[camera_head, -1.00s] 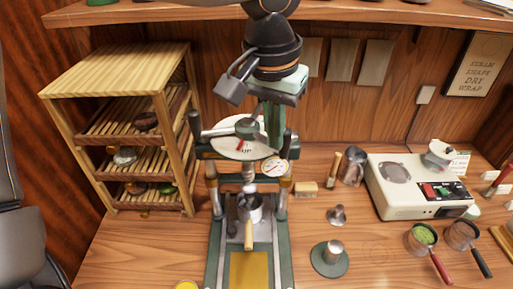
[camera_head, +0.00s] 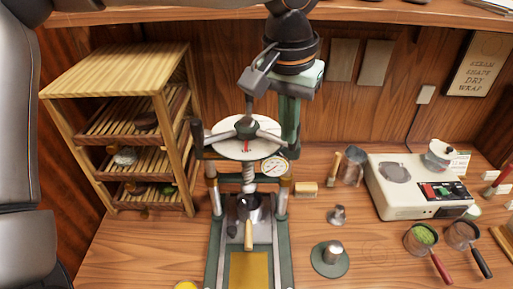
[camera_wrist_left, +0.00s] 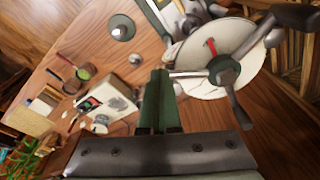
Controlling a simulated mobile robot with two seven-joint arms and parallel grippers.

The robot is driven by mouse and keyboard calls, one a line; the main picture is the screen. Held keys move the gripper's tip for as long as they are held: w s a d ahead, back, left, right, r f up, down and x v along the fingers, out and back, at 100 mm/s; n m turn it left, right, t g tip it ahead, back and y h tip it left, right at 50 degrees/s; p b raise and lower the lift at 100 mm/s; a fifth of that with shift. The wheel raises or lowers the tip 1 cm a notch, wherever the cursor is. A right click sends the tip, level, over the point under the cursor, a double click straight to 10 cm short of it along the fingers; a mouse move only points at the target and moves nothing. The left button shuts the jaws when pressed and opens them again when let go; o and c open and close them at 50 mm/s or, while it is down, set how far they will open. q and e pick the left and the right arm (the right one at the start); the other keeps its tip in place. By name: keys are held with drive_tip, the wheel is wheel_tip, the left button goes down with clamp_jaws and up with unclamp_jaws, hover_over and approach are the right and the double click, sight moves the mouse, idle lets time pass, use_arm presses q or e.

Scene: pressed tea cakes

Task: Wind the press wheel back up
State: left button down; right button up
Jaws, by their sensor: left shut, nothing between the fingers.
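The press (camera_head: 213,200) stands upright at the middle of the bench. Its wheel (camera_head: 247,127) has a dark hub and bar-like spokes above a round white dial (camera_head: 228,149) with a red mark. The wheel also shows in the left wrist view (camera_wrist_left: 224,70), with the red pointer (camera_wrist_left: 211,47) beside its hub. My left gripper (camera_head: 288,140) points down just right of and behind the wheel, its green fingers shut and empty. In the left wrist view the fingers (camera_wrist_left: 160,76) are together beside the dial; I cannot tell whether they touch a spoke. My right gripper is not in view.
A slatted wooden rack (camera_head: 120,72) stands left of the press. A round gauge (camera_head: 274,166) sits on the press's right side. A pale scale-like machine (camera_head: 385,200), a small tamper-like piece (camera_head: 338,215) and handled cups (camera_head: 420,238) are to the right. The front bench is partly clear.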

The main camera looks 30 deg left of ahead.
use_arm(q)
wheel_tip(320, 180, up, 8)
drive_tip(key=s, duration=0.1)
drive_tip(key=shift+s+f, duration=0.25)
drive_tip(key=shift+s, duration=0.15)
idle(0.7)
idle(0.4)
